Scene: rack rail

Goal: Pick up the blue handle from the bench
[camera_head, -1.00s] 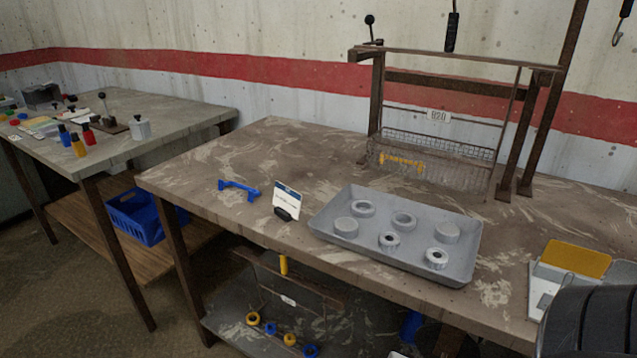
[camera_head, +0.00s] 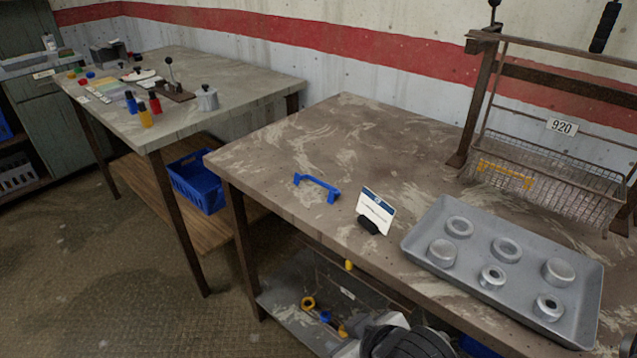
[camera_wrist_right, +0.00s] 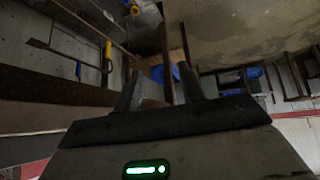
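The blue handle (camera_head: 317,184) lies on the brown, scuffed bench (camera_head: 335,130), left of a small card stand, in the head view. Nothing touches it except the bench. My right gripper shows in the right wrist view (camera_wrist_right: 160,90), with its two fingers apart and nothing held between them. In the head view, dark and grey parts of my right arm show at the bottom edge, below and in front of the bench, well apart from the handle. The right fingertips cannot be made out there. My left gripper is not in view.
A card stand (camera_head: 375,210) and a grey tray (camera_head: 418,232) with several metal rings and discs stand right of the handle. A wire basket with a yellow handle (camera_head: 505,175) sits behind. A blue crate (camera_head: 196,180) is under the left table. The bench around the handle is clear.

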